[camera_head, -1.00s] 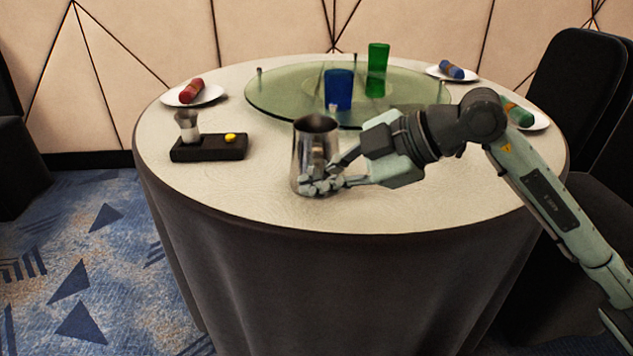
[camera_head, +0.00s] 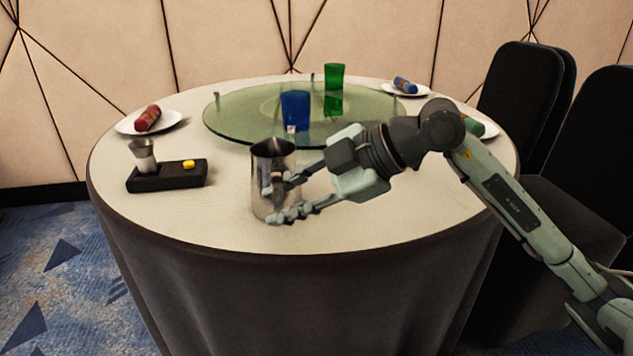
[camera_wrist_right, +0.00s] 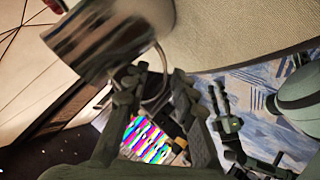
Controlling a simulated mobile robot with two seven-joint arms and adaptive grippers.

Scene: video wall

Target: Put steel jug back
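The steel jug (camera_head: 274,165) stands upright on the round table (camera_head: 215,222), near its front middle. My right gripper (camera_head: 296,194) is at the jug's right side, its fingers spread apart, with their reflections on the steel. In the right wrist view the jug (camera_wrist_right: 110,38) fills the upper left. Its thin handle passes between the fingers of my right gripper (camera_wrist_right: 157,85), with gaps beside it. A dark jointed part of mine shows at the right of that view, possibly my left gripper; its state is unclear. The head view does not show my left gripper.
A dark tray (camera_head: 150,184) with a small metal cup (camera_head: 143,157) and a yellow piece (camera_head: 188,164) sits left. Behind the jug, a glass turntable (camera_head: 228,121) carries blue (camera_head: 295,108) and green (camera_head: 334,77) glasses. Plates with rolled napkins line the edge. Dark chairs (camera_head: 520,92) stand right.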

